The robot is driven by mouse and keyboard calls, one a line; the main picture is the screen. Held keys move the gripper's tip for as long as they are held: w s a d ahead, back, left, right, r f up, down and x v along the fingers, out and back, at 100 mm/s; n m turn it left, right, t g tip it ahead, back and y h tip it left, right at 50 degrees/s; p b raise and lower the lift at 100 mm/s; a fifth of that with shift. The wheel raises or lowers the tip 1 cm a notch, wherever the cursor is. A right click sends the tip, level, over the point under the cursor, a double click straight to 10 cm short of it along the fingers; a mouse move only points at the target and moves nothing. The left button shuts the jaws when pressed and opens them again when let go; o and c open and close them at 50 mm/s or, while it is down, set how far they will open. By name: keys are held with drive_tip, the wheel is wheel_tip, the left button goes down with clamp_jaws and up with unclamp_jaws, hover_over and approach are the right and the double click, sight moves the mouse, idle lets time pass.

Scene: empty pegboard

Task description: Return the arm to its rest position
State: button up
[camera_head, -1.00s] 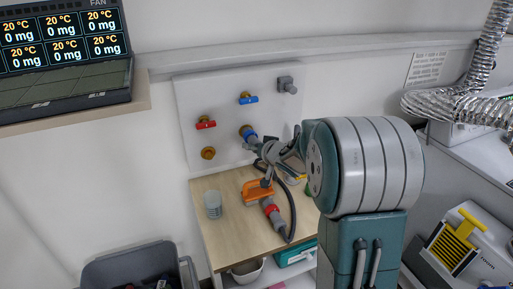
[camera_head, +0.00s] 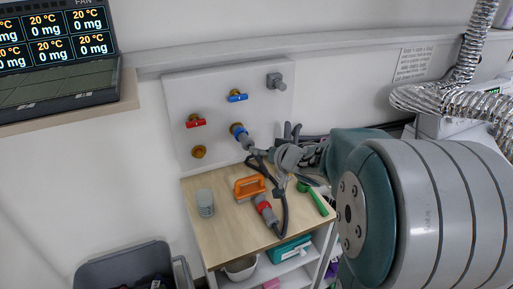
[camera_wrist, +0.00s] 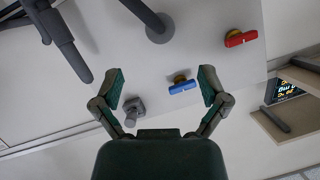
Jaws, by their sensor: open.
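My gripper (camera_wrist: 162,78) is open and empty in the wrist view, its two fingers spread apart in front of the white panel. In the head view my gripper (camera_head: 291,132) is small and partly hidden by my arm, right of the panel's lower part and above the small table. My arm's large grey and teal link fills the lower right of that view.
The white panel (camera_head: 215,90) carries a red valve handle (camera_head: 195,121), a blue one (camera_head: 237,97) and fittings. The wooden table (camera_head: 225,226) holds an orange-handled tool (camera_head: 249,187), a grey cylinder (camera_head: 205,202), a hose and a green item (camera_head: 313,198).

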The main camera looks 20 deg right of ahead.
drive_tip(key=shift+s+r, duration=0.2)
drive_tip(key=shift+s, duration=0.4)
